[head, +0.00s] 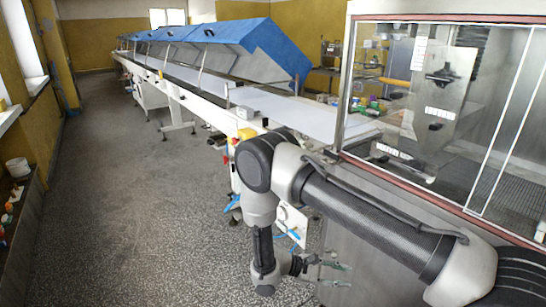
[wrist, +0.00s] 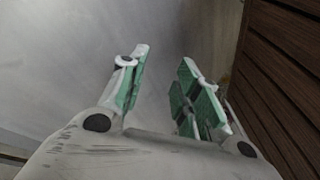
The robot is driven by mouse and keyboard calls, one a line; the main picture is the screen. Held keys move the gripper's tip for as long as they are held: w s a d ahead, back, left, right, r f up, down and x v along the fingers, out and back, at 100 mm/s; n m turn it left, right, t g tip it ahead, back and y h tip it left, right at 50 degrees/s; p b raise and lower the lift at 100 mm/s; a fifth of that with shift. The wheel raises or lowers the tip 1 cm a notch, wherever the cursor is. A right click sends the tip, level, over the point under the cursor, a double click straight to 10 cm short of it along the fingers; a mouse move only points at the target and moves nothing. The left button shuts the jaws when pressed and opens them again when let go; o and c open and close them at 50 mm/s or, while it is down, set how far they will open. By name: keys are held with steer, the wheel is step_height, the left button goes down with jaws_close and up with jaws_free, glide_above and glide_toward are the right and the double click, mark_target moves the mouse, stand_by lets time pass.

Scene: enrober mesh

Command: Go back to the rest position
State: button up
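My gripper (head: 338,274) hangs low at the bottom centre of the head view, beside the metal body of the enrober (head: 400,240). In the wrist view, my gripper (wrist: 160,92) has its two green-padded fingers spread apart with nothing between them. My arm reaches in from the lower right, bends at the elbow and drops down to the gripper. No object is held.
The glass-fronted enrober cabinet (head: 440,110) fills the right. A long white conveyor (head: 285,112) with blue covers (head: 240,42) runs to the back. The grey speckled floor (head: 120,200) is clear on the left. A slatted brown surface (wrist: 285,70) shows right in the wrist view.

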steer(key=s+d+r+m+g+y, duration=0.2)
steer(key=r+y, duration=0.3)
steer(key=r, duration=0.8)
steer(key=s+d+r+m+g+y, duration=0.2)
steer(key=r+y, duration=0.3)
steer(key=r, duration=0.8)
steer(key=s+d+r+m+t+y, duration=0.2)
steer(key=s+d+r+m+t, duration=0.1)
steer(key=r, duration=0.7)
steer(key=s+d+r+m+t+y, duration=0.2)
steer(key=s+d+r+m+t, duration=0.1)
steer(key=s+d+r+t, duration=0.3)
steer(key=s+d+r, duration=0.2)
steer(key=s+r, duration=0.1)
steer(key=r, duration=0.1)
steer(key=shift+d+m+y, duration=0.15)
steer(key=shift+m+y, duration=0.25)
steer(key=shift+s, duration=0.1)
